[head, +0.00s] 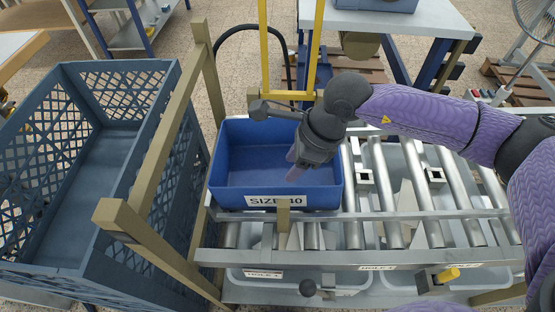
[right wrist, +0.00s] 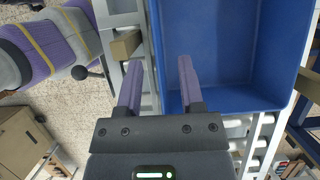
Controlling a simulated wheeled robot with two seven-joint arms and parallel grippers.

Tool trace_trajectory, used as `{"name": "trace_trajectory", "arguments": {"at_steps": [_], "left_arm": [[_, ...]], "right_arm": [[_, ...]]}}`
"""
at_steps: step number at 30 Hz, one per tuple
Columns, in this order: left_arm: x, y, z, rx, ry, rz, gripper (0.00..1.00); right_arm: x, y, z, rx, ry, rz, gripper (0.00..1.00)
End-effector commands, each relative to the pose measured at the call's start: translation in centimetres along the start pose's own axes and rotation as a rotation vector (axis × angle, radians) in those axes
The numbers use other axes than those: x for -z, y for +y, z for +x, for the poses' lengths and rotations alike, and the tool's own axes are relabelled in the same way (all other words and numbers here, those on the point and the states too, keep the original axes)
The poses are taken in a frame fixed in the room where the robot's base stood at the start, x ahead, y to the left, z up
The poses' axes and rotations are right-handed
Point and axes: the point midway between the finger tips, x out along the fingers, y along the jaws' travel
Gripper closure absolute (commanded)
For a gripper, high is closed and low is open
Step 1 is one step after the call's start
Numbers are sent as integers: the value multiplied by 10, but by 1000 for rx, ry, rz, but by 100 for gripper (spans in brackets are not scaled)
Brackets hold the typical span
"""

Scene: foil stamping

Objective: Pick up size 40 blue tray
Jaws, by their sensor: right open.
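The blue tray (head: 262,170) with a "SIZE 40" label on its near wall sits at the left end of the roller conveyor. It looks empty. It also shows in the right wrist view (right wrist: 225,50). Nothing is held. My left gripper is in neither view.
A large dark crate (head: 85,120) stands left of the conveyor behind wooden rails (head: 165,135). A yellow frame (head: 263,50) rises behind the tray. A small wooden block (head: 283,218) stands at the label. The rollers (head: 395,185) right of the tray are mostly bare.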

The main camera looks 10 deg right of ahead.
Motion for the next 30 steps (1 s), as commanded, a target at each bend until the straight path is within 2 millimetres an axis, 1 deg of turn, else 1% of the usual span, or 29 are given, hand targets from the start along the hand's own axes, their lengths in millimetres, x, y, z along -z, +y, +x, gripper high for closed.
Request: {"name": "trace_trajectory", "arguments": {"at_steps": [1,3,8,12,14,18,19,20,21,23,24,25,26,30], "left_arm": [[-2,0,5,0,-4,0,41],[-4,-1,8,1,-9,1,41],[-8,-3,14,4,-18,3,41],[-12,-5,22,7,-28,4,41],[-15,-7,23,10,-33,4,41],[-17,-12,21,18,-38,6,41],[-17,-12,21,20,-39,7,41],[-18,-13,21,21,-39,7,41],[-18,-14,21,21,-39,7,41],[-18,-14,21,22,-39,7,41],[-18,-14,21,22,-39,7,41],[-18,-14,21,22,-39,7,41],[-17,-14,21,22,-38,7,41],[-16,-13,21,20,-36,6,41]], "right_arm": [[0,1,13,-5,-1,0,51],[1,2,27,-6,-2,2,51],[2,5,52,-6,-5,0,51],[2,8,80,-6,-6,2,51],[2,7,84,-4,-6,3,51],[2,7,83,-3,-7,3,51],[1,7,82,-3,-7,3,54],[1,7,82,-3,-7,3,60],[1,7,82,-3,-7,3,68],[1,7,82,-3,-7,3,81],[1,7,82,-3,-8,3,90],[1,7,82,-3,-8,3,96],[1,7,82,-3,-8,3,100],[1,7,82,-3,-8,3,100]]}}
